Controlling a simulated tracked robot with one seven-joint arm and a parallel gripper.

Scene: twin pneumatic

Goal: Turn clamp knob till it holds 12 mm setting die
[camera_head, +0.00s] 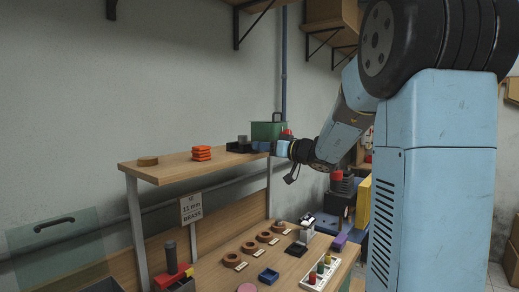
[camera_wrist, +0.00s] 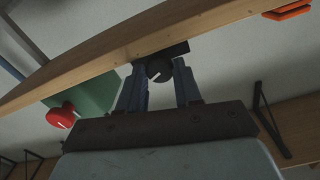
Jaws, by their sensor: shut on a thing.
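A black clamp knob (camera_wrist: 158,68) with a short white mark sits between my gripper's fingers (camera_wrist: 160,84) in the wrist view. My gripper is shut on it, one finger on each side. The dark clamp body (camera_wrist: 172,50) shows just behind the knob at the shelf edge. In the head view my gripper (camera_head: 262,147) reaches the right end of the upper shelf, beside the dark clamp (camera_head: 238,147). A small grey piece (camera_head: 243,139) shows at the clamp; I cannot tell whether it is the setting die or how tightly it is held.
The wooden shelf (camera_head: 190,172) carries orange plates (camera_head: 201,153) and a brown disc (camera_head: 148,161). A green box (camera_head: 267,131) with a red knob (camera_wrist: 62,116) stands close to my gripper. The bench below holds several small parts.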

